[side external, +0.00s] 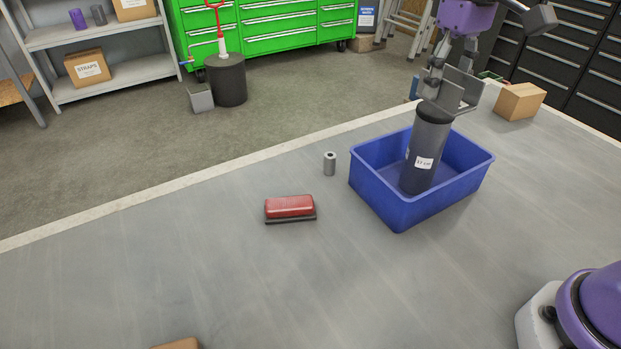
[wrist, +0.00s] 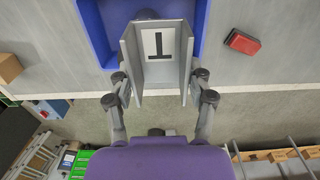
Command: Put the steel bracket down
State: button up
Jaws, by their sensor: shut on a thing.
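The steel bracket (side external: 453,88) is a grey U-shaped piece with upright side plates. My gripper (side external: 438,76) is shut on it, above the far side of the blue bin. In the wrist view the bracket (wrist: 159,72) sits between the fingers of my gripper (wrist: 157,88), and a white square with a black T-shaped mark shows on its middle face. A dark grey cylinder (side external: 426,155) with a white label stands slightly tilted in the blue bin (side external: 400,208). The bracket overlaps the cylinder's top in the side view; I cannot tell whether they touch.
A red block with a dark base (side external: 290,206) and a small grey cylinder (side external: 330,164) are left of the bin on the grey table (side external: 220,270). A cardboard box (side external: 520,100) is behind it at right. The table's front left is largely clear.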

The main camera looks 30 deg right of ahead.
jog(key=a+f, duration=0.3)
jog(key=a, duration=0.5)
jog(key=a+f, duration=0.3)
jog(key=a, duration=0.4)
send_over(287, 303)
notch_tip(287, 303, down, 6)
notch_tip(287, 303, down, 8)
jog(key=shift+f, duration=0.25)
jog(key=o, duration=1.4)
jog(key=shift+f, duration=0.15)
jog(key=shift+o, duration=0.2)
